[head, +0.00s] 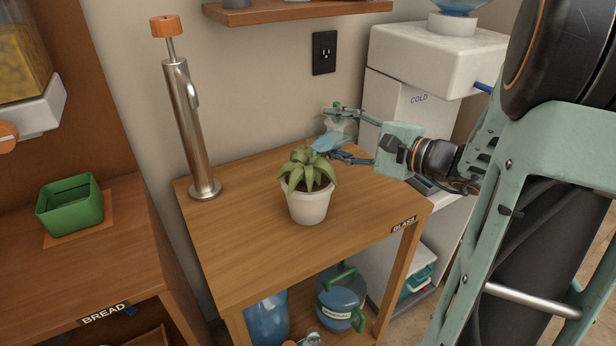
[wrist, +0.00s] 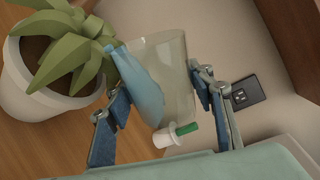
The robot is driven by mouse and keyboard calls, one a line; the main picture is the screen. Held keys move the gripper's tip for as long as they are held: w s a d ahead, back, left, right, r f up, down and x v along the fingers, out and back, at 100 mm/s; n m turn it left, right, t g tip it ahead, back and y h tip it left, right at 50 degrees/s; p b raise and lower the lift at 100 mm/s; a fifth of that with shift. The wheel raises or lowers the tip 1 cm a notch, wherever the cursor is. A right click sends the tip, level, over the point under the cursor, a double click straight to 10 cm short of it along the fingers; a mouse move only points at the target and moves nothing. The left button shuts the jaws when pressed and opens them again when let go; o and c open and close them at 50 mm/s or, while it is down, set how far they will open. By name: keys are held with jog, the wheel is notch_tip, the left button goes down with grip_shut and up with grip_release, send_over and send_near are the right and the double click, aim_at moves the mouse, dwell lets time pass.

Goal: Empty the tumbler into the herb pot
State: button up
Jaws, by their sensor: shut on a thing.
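The herb pot (head: 308,207) is a white pot with a broad-leaved green plant, upright on the wooden table. It also shows at the upper left of the wrist view (wrist: 48,99). My gripper (head: 338,133) is shut on the clear tumbler (wrist: 176,72), just behind and right of the plant in the head view. The tumbler is tilted. Pale blue water (wrist: 137,88) lies along its plant-facing side and reaches toward the leaves; it also shows in the head view (head: 330,144). Whether water is landing in the soil cannot be told.
A steel pump-like column with an orange top (head: 183,120) stands at the table's back left. A white water dispenser (head: 410,95) stands right, behind my arm. A small white-and-green thing (wrist: 178,135) shows beyond the tumbler. The table front (head: 250,245) is clear.

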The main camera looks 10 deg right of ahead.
jog(key=shift+s+a+r+n, duration=0.45)
jog(key=shift+a+n, duration=0.1)
jog(key=shift+n, duration=0.25)
dwell(0.6)
